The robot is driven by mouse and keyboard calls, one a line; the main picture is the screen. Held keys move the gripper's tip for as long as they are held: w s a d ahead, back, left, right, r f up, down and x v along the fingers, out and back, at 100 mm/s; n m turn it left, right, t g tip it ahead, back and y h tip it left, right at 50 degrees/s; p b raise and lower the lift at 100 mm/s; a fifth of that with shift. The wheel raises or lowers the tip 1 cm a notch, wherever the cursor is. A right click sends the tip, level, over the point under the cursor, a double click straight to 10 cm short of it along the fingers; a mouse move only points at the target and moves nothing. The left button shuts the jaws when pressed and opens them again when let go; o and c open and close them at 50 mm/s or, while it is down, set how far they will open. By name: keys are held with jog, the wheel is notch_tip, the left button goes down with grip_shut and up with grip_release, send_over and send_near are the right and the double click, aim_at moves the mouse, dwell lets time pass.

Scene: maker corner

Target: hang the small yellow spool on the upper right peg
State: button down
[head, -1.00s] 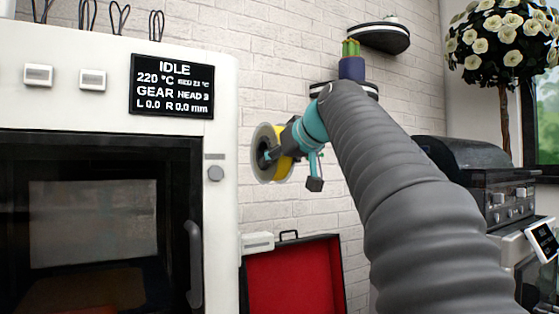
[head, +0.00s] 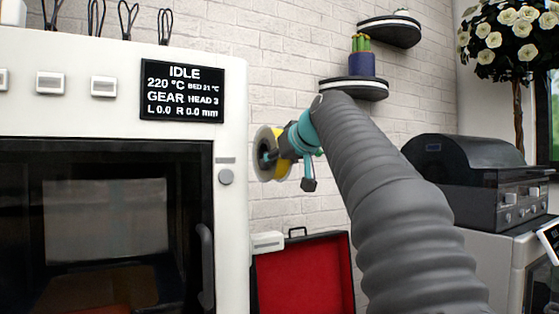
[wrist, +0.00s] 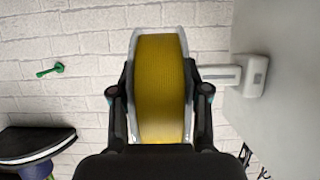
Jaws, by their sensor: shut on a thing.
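The yellow spool (head: 281,165) with pale, clear-looking flanges is held in the air in front of the white brick wall, just right of the printer in the head view. My gripper (head: 268,156) is shut on it. In the wrist view the spool (wrist: 161,85) fills the middle, with one finger of my gripper (wrist: 160,103) on each side. A small green peg (wrist: 50,70) sticks out of the wall at left in the wrist view, apart from the spool. I cannot tell which peg it is. No other peg is clearly visible.
The white printer (head: 232,130) stands close left of the spool, with a white bracket (head: 267,242) on its side. An open red-lined case (head: 305,280) is below. Two wall shelves (head: 354,90) are at upper right, one with a purple pot. A dark grill (head: 460,165) stands right.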

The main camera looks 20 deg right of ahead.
jog(key=shift+w+a+f+p, duration=0.15)
jog(key=shift+w+p, duration=0.3)
jog(key=shift+w, duration=0.6)
jog(key=shift+w+a+r+p, duration=0.1)
jog(key=shift+w+a+p, duration=0.3)
jog(key=shift+w, duration=0.6)
jog(key=shift+w+a+f+p, duration=0.1)
jog(key=shift+w+p, duration=0.4)
jog(key=shift+w, duration=0.55)
jog(key=shift+a+f, duration=0.1)
jog(key=shift+a, duration=0.05)
jog(key=s+a+b, duration=0.1)
jog(key=a, duration=0.6)
jog(key=shift+s, duration=0.25)
jog(key=shift+f, duration=0.2)
jog(key=shift+c, duration=2.3)
grip_release()
jog(key=shift+f, duration=0.1)
